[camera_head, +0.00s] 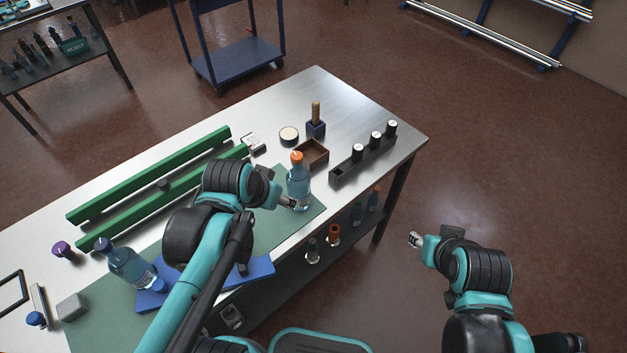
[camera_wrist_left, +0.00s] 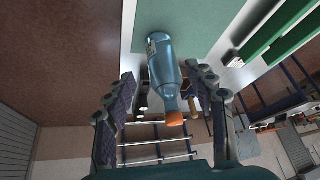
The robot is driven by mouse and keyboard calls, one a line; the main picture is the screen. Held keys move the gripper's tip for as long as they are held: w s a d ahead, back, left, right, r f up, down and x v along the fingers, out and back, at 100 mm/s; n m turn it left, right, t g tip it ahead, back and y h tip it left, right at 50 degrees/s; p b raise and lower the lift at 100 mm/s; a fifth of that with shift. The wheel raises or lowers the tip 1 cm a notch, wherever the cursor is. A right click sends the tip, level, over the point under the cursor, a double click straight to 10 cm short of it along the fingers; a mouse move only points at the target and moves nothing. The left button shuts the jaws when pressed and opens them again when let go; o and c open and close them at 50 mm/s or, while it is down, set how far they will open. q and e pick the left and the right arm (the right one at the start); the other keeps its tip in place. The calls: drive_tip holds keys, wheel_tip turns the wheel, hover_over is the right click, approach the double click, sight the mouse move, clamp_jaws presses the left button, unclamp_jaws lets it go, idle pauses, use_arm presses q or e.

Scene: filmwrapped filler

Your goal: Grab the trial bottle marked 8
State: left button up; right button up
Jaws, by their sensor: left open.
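A clear blue bottle with an orange cap (camera_head: 298,182) stands on the green mat near the table's front edge. It also shows in the left wrist view (camera_wrist_left: 170,70), between my two spread fingers, with a pale label whose marking I cannot read. My left gripper (camera_head: 286,201) is open beside this bottle, low on its left side; contact cannot be told. My right gripper (camera_head: 414,240) is off the table, over the floor.
Behind the orange-capped bottle are a brown open box (camera_head: 313,153), a dark blue block holding a wooden-handled piece (camera_head: 315,125), and a round tin (camera_head: 288,136). A black rack (camera_head: 350,168) with white-topped vials stands right. Green rails (camera_head: 150,175) lie left. More bottles sit on the lower shelf.

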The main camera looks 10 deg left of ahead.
sight(302, 163)
use_arm(q)
drive_tip(key=w+r+m+p, duration=0.1)
drive_tip(key=w+p, duration=0.1)
drive_tip(key=w, duration=0.1)
drive_tip(key=w+d+r+m+g+h+p, duration=0.1)
drive_tip(key=w+r+m+p, duration=0.1)
drive_tip(key=w+p, duration=0.1)
drive_tip(key=w+r+m+g+p, duration=0.1)
drive_tip(key=w+p, duration=0.1)
drive_tip(key=w, duration=0.2)
drive_tip(key=shift+d+r+m+h+p, duration=0.2)
drive_tip(key=shift+r+m+h+p, duration=0.1)
drive_tip(key=shift+r+h, duration=0.1)
drive_tip(key=shift+w+f, duration=0.1)
drive_tip(key=shift+w, duration=0.25)
drive_tip(key=shift+w+f+m, duration=0.15)
drive_tip(key=shift+f+m, duration=0.1)
drive_tip(key=shift+m, duration=0.05)
drive_tip(key=b+x, duration=0.1)
drive_tip(key=x, duration=0.6)
drive_tip(key=shift+d+f+b, duration=0.2)
drive_tip(key=shift+f+b, duration=0.1)
